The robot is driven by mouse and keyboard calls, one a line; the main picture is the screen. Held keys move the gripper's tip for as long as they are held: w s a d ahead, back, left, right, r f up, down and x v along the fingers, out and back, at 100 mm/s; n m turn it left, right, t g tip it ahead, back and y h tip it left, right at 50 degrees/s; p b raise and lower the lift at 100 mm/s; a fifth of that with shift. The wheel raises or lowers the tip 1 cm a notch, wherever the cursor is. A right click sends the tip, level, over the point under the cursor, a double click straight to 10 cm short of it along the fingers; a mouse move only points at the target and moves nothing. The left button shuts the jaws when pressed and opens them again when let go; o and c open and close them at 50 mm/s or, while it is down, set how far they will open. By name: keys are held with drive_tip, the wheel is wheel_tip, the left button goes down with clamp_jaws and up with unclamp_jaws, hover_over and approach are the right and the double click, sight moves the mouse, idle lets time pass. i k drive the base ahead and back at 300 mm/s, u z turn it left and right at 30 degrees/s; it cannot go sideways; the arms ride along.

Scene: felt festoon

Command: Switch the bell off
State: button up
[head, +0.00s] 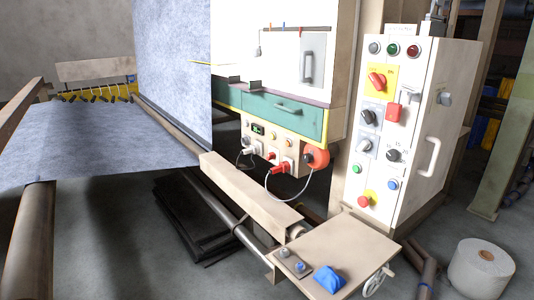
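A pale control cabinet (432,120) stands right of centre. Its front has a row of lamps at the top, a red rotary switch (377,80) on a yellow plate, a red part (394,112), dark knobs (367,117), a green button (356,169), a blue button (392,184) and a red mushroom button (363,201) on yellow. I cannot read the labels or tell which control belongs to the bell. A round orange-red part (318,158) with a dark centre sits on the machine left of the cabinet; I cannot tell whether it is the bell. My gripper is not in view.
A small table (345,252) with a blue cloth (329,279) and a handwheel (377,282) stands before the cabinet. A white roll (481,268) and pipes lie at the lower right. Grey felt (95,140) and rollers fill the left. A white cable (285,200) hangs at the middle.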

sight(271, 156)
drive_tip(key=i, duration=0.2)
drive_tip(key=u, duration=0.05)
drive_tip(key=k, duration=0.7)
drive_tip(key=u, duration=0.55)
drive_tip(key=i, duration=0.9)
drive_tip(key=u, duration=0.45)
drive_tip(key=i, duration=1.8)
drive_tip(key=z, duration=0.45)
